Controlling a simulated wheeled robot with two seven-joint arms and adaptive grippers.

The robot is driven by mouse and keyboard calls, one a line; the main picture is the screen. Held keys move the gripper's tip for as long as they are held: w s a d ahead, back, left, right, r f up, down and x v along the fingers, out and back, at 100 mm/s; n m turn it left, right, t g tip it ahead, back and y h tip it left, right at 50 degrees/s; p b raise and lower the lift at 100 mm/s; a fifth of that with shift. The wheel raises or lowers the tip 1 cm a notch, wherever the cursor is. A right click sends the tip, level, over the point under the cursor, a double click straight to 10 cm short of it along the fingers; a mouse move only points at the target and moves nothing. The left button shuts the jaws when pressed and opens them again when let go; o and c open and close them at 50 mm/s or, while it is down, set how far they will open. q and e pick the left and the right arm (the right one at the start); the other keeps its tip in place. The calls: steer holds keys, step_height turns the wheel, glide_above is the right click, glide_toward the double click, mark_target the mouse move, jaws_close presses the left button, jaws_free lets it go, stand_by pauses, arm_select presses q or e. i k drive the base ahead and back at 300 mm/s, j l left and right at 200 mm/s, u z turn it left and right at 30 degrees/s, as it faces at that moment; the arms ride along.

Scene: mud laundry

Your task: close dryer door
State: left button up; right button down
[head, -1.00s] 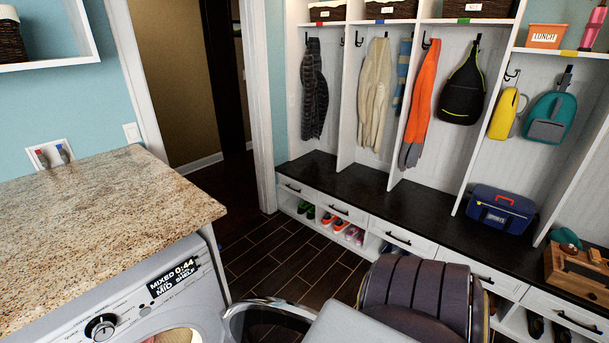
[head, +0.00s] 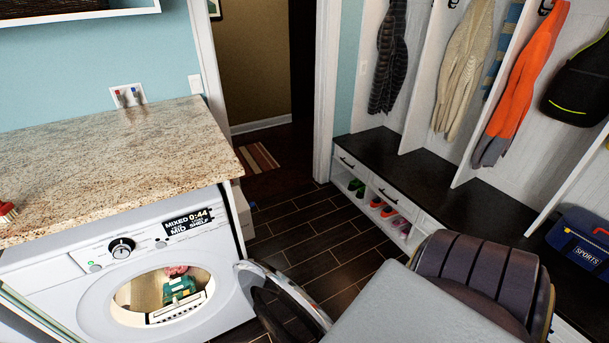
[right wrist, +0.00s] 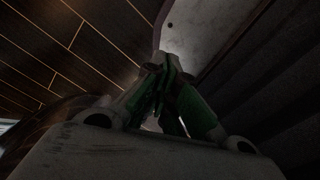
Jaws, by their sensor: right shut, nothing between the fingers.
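The white dryer (head: 140,262) stands under the granite counter at the left in the head view. Its round opening (head: 165,296) shows clothing and a green item inside. The dryer door (head: 283,305), a round ring with dark glass, stands swung wide open to the right of the opening. My right arm covers the lower right of the head view, just right of the door, and its gripper is hidden there. In the right wrist view my right gripper (right wrist: 168,62) has its green-sided fingers together, with nothing between them. My left gripper is not in view.
The granite counter (head: 110,165) runs above the dryer, with a red object (head: 6,210) at its left edge. A bench with cubbies (head: 430,190), shoes and hanging coats lines the right side. Dark floor (head: 305,235) is clear between dryer and bench.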

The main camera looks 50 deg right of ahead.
mark_target(249, 273)
steer(key=k+l+u, duration=0.1)
steer(key=l, duration=0.2)
steer(key=k+l+u, duration=0.1)
steer(key=l, duration=0.2)
steer(key=k+l+u, duration=0.2)
steer(key=l, duration=0.3)
steer(key=k+l+u, duration=0.1)
steer(key=l, duration=0.3)
steer(key=k+l+u, duration=0.1)
steer(key=l, duration=0.3)
steer(key=k, duration=0.05)
